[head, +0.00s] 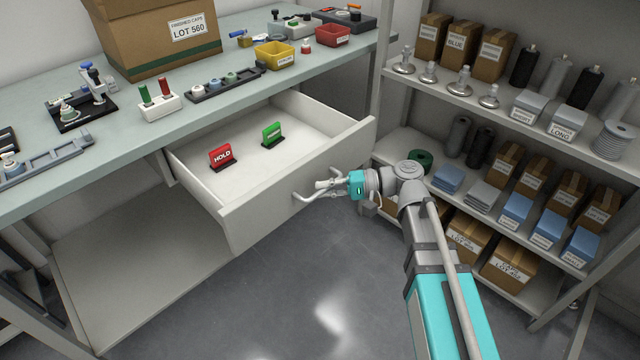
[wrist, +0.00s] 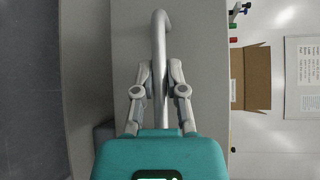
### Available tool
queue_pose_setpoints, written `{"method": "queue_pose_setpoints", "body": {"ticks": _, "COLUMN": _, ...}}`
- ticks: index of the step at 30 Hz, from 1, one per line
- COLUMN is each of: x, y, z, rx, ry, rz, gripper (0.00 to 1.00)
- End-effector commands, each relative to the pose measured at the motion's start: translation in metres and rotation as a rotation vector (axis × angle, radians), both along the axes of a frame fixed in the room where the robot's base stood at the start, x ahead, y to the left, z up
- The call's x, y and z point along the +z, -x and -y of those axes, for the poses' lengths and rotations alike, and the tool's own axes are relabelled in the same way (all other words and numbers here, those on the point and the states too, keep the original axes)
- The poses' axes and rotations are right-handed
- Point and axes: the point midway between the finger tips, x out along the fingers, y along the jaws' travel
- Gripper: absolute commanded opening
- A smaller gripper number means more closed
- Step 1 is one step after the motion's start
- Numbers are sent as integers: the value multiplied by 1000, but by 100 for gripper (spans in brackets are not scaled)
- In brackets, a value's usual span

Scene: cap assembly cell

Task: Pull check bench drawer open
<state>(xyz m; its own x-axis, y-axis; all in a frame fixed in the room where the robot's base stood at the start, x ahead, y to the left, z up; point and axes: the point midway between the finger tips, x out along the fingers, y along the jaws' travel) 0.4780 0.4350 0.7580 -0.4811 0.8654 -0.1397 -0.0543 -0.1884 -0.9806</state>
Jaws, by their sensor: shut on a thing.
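The check bench drawer (head: 290,196) is pulled out from under the bench top, and its inside shows. A red HOLD sign (head: 222,156) and a green sign (head: 272,133) stand in it. My gripper (head: 308,193) is at the front of the drawer, shut on its bar handle (head: 329,184). In the wrist view, the fingers of my gripper (wrist: 159,75) close on both sides of the grey handle (wrist: 160,30). The drawer front (wrist: 128,45) lies behind the handle in that view.
The bench top (head: 215,115) carries a cardboard box (head: 150,45), a yellow bin (head: 275,57), a red bin (head: 333,36) and small fixtures. A shelf rack (head: 545,130) with boxes and bottles stands at the right, close to my arm. Grey floor (head: 290,300) is clear in front of the drawer.

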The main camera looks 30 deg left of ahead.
Motion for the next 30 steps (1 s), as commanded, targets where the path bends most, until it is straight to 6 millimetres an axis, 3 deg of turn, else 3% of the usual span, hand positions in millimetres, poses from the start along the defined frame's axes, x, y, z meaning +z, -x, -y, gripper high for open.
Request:
{"method": "queue_pose_setpoints", "body": {"ticks": 8, "x": 1, "y": -1, "z": -6, "rx": -1, "ry": -2, "rz": 0, "gripper": 0}}
{"method": "queue_pose_setpoints", "body": {"ticks": 9, "x": 1, "y": 0, "z": -7, "rx": 0, "ry": -2, "rz": 0, "gripper": 18}}
{"method": "queue_pose_setpoints", "body": {"ticks": 15, "x": 0, "y": 4, "z": -9, "rx": 9, "ry": -1, "rz": 0, "gripper": 51}}
{"method": "queue_pose_setpoints", "body": {"ticks": 30, "x": 0, "y": 7, "z": -9, "rx": 14, "ry": -1, "rz": 0, "gripper": 51}}
